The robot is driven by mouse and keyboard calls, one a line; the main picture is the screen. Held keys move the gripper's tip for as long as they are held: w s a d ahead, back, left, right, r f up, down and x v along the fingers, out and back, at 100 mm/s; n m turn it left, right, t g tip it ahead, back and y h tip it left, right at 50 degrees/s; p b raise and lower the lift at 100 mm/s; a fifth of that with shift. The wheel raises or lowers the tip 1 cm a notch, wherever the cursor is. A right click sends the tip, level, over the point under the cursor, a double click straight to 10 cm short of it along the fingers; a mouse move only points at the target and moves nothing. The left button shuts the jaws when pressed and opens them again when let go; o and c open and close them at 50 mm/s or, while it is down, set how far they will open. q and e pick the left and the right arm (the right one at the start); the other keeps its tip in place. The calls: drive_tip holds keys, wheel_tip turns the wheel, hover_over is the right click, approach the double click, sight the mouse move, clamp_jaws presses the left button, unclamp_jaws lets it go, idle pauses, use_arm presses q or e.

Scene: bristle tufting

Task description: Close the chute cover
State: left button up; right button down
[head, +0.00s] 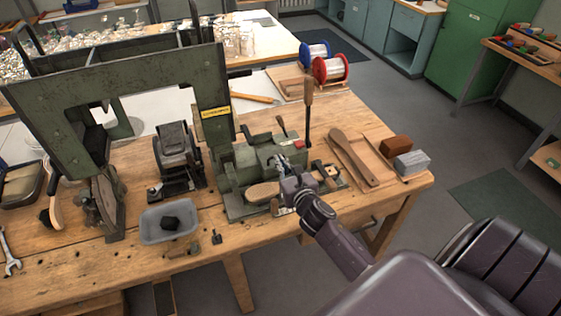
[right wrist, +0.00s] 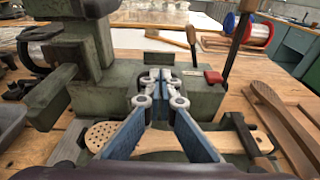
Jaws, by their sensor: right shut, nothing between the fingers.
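The green tufting machine (head: 262,158) stands on the wooden bench. It also shows in the right wrist view (right wrist: 95,95). I cannot tell for sure which of its parts is the chute cover. A small red block (head: 299,145) sits on its right end, and it shows right of the fingers in the right wrist view (right wrist: 213,77). My right gripper (head: 284,163) is shut and empty at the machine's front, its tips (right wrist: 158,76) close to the green body; contact is unclear. A wooden brush blank with holes (right wrist: 105,135) lies below the fingers, partly hidden by them. My left gripper is not in view.
A tall lever with a wooden handle (head: 308,92) rises behind my right gripper. Brush backs lie on a wooden tray (head: 375,147) to the right, beside brown and grey blocks (head: 411,163). A grey bin (head: 168,222) stands front left. A large green frame (head: 130,80) blocks the left side.

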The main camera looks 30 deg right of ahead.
sight(272, 151)
drive_tip(key=x, duration=0.3)
drive_tip(key=r+b+x, duration=0.1)
drive_tip(key=x, duration=0.2)
drive_tip(key=b+x, duration=0.1)
drive_tip(key=x, duration=0.2)
drive_tip(key=shift+w+r, duration=0.1)
drive_tip(key=shift+r, duration=0.15)
drive_tip(key=shift+d+r, duration=0.15)
drive_tip(key=shift+r, duration=0.15)
